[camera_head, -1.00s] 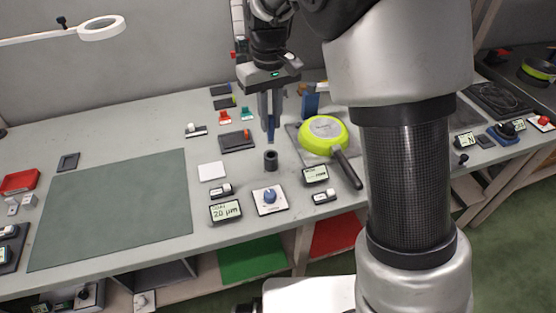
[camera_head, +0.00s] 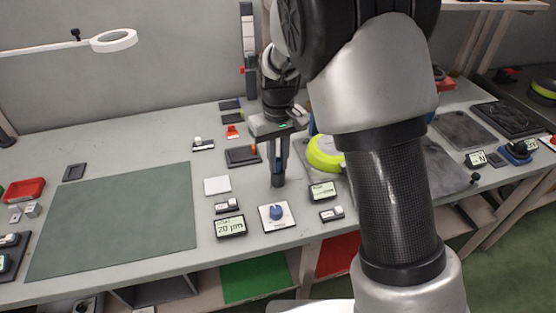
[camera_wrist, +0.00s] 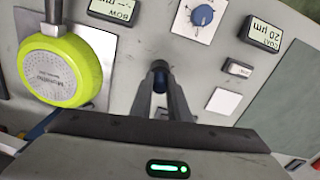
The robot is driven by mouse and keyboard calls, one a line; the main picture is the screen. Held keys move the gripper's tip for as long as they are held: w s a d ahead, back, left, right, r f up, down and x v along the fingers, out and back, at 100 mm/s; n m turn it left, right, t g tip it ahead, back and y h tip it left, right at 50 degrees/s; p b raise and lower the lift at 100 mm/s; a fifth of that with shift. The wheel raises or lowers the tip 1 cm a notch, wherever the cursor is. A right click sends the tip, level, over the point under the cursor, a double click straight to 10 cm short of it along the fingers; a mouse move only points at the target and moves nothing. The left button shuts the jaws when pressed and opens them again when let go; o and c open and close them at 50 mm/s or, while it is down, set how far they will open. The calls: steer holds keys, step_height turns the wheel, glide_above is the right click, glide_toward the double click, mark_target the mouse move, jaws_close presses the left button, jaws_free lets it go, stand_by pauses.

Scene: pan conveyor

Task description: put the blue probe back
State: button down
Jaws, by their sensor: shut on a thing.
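My gripper (camera_head: 278,164) points down, shut on the blue probe, just above the dark round holder (camera_head: 278,182) on the bench. In the wrist view the blue probe (camera_wrist: 160,84) shows as a small blue piece between the fingertips, in line with the dark holder (camera_wrist: 159,66). The probe's lower end is at the holder's mouth. How deep it sits is hidden by the fingers and the holder.
The lime-green pan (camera_wrist: 62,70) lies close beside the gripper, partly behind my arm in the head view. A blue knob box (camera_head: 277,216), small displays (camera_head: 230,226) and a white square (camera_head: 217,186) surround the holder. The green mat (camera_head: 115,220) is clear.

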steer(key=c, duration=1.7)
jaws_free()
step_height(320, 180, up, 12)
steer(key=p, duration=0.2)
steer(key=s+d+r+m+t+y, duration=0.1)
steer(key=s+d+r+m+t, duration=0.1)
steer(key=s+d+r, duration=0.7)
steer(key=s+d+m+t, duration=0.1)
steer(key=s, duration=0.3)
steer(key=s+d+m+t, duration=0.1)
steer(key=s+d, duration=0.1)
steer(key=s, duration=0.3)
steer(key=s+d+m+t+h, duration=0.1)
steer(key=s+d, duration=0.1)
steer(key=s, duration=0.3)
steer(key=shift+d+t, duration=0.2)
steer(key=shift+t, duration=0.1)
